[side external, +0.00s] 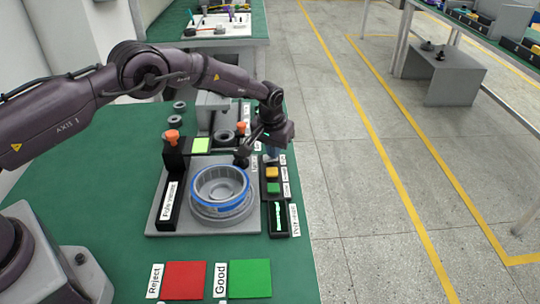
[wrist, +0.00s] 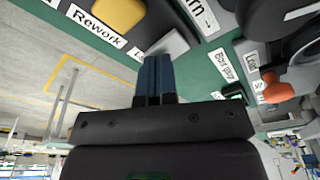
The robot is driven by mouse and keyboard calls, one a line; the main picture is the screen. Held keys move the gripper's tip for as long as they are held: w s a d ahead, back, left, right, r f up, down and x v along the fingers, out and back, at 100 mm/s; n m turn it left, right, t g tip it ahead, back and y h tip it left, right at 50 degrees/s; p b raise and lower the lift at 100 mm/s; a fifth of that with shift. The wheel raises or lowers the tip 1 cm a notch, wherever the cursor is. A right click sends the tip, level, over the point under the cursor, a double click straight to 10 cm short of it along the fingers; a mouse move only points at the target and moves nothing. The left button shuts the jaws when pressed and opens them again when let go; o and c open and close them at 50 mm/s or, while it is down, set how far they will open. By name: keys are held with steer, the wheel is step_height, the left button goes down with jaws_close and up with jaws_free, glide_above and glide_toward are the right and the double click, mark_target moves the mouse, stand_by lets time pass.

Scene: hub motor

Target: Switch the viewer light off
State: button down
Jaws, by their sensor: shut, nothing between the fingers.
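My gripper (side external: 268,150) is shut and empty, pointing down over the far end of the button panel (side external: 264,196). In the wrist view its dark blue fingers (wrist: 155,62) are together, with their tips at a pale grey button (wrist: 166,45); whether they touch it I cannot tell. A label beside that button is mostly hidden by the fingers. The black post labelled as a viewer (side external: 170,205) stands on the grey fixture plate (side external: 158,228). A bright yellow-green square (side external: 201,146) lies behind the ring-shaped motor part (side external: 221,190); whether it is the viewer light I cannot tell.
A yellow button (side external: 271,172), also in the wrist view (wrist: 118,14) near a "Rework" label, and a green button (side external: 273,188) sit nearer the camera. A small display (side external: 278,216) glows green. Red (side external: 185,280) and green (side external: 250,278) pads lie in front. Orange-topped parts (side external: 172,135) stand behind.

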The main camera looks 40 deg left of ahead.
steer(key=shift+f, duration=0.2)
steer(key=shift+r, duration=3.5)
steer(key=s+f, duration=0.1)
steer(key=s+f+g, duration=0.1)
steer(key=shift+s+a+m, duration=0.15)
steer(key=shift+s+m, duration=0.15)
steer(key=shift+m, duration=0.1)
steer(key=shift+s+r, duration=0.45)
steer(key=shift+s, duration=0.4)
steer(key=s+a+r+m, duration=0.2)
steer(key=s+r, duration=1.2)
steer(key=r, duration=0.2)
steer(key=s+r+t, duration=0.1)
steer(key=s+r, duration=0.2)
steer(key=s, duration=0.3)
steer(key=s+r+t, duration=0.2)
steer(key=s+r, duration=0.2)
steer(key=s, duration=0.3)
steer(key=s+a+r+t, duration=0.1)
steer(key=s+r, duration=0.3)
steer(key=s, duration=0.3)
steer(key=shift+s+t, duration=0.2)
steer(key=shift+t, duration=0.2)
